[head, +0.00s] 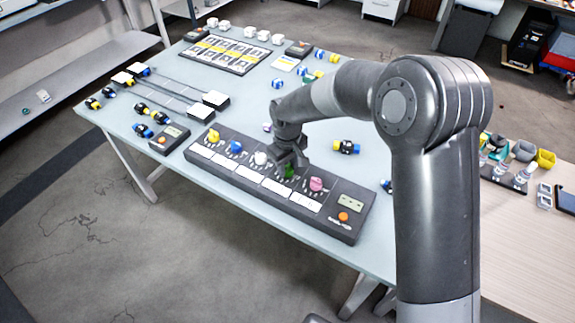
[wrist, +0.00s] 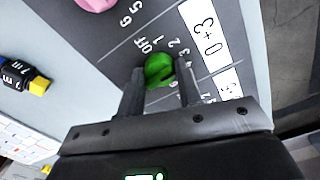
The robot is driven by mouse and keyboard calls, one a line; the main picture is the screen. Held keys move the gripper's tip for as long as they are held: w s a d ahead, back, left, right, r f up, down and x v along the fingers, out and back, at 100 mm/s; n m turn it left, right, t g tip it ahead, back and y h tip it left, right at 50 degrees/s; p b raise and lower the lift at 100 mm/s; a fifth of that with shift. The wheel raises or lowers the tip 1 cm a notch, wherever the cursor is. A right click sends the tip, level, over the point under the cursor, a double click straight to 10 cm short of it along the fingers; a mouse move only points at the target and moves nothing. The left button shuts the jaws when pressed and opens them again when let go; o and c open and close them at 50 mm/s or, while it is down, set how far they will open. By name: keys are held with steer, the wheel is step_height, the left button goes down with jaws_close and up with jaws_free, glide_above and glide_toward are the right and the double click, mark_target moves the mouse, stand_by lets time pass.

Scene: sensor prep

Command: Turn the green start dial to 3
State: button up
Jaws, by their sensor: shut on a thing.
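The green start dial (wrist: 158,68) sits on a dark grey panel, with OFF and small numbers printed around it. My gripper (wrist: 160,84) is shut on the dial, with one finger on each side of it. In the head view, my gripper (head: 289,161) reaches down onto the green dial (head: 288,173), which is partly hidden beneath it. The number the dial points to cannot be told, as the fingers cover part of the scale.
The long control panel (head: 350,195) also bears yellow (head: 213,136), blue (head: 235,148), white (head: 260,158) and pink (head: 316,184) dials and an orange button (head: 343,217). The pink dial is just right of the green one. Several small connectors lie on the table (head: 215,115).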

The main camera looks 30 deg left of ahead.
mark_target(288, 167)
steer(key=shift+m, duration=0.4)
steer(key=o, duration=1)
step_height(288, 167, up, 11)
steer(key=shift+f, duration=0.1)
stand_by(0.5)
